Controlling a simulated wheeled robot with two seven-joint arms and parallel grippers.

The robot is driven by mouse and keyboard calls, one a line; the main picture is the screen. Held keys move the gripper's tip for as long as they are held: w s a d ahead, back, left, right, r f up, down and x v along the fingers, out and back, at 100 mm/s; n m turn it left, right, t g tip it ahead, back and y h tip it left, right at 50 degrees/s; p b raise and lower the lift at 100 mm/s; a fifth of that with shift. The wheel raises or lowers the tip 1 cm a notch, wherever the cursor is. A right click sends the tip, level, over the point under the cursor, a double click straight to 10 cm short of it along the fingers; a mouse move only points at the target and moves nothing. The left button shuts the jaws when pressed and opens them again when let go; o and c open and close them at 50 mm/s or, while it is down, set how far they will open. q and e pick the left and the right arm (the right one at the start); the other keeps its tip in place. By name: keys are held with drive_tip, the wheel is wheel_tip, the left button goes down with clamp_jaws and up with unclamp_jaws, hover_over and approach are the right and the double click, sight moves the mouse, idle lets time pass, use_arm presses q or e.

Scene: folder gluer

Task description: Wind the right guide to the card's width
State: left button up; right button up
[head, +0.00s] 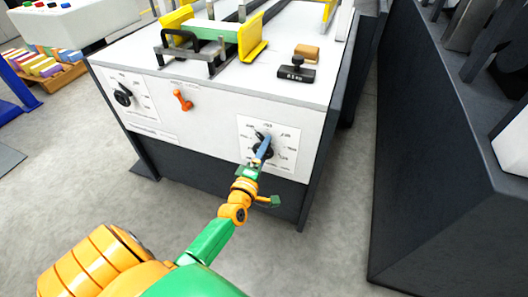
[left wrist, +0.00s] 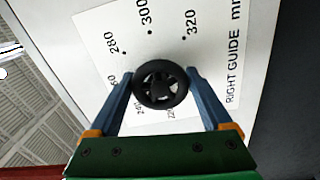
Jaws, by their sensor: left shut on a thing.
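The right guide's black handwheel (left wrist: 162,85) sits on a white dial plate marked "RIGHT GUIDE mm", with 280, 300 and 320 readable in the left wrist view. My left gripper (left wrist: 162,92) is shut on the handwheel, with one blue finger on each side of its rim. In the head view my left gripper (head: 264,147) covers much of that handwheel, on the front panel's right dial plate (head: 287,142). The pointer reading cannot be told. On the machine top, a green card (head: 210,29) lies between yellow guides; the right guide (head: 252,38) stands at its right end.
Another black knob (head: 123,97) and an orange lever (head: 182,100) are on the front panel's left. A black stamp (head: 296,69) and a tan block (head: 307,53) stand on the machine top. A dark machine wall (head: 435,170) rises at the right, with grey floor between.

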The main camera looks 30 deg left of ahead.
use_arm(q)
drive_tip(key=shift+f, duration=0.1)
idle(0.3)
drive_tip(key=o, duration=1.2)
drive_tip(key=shift+c, duration=0.2)
drive_tip(key=shift+s, duration=0.1)
drive_tip(key=p+v, duration=0.1)
drive_tip(key=v, duration=0.6)
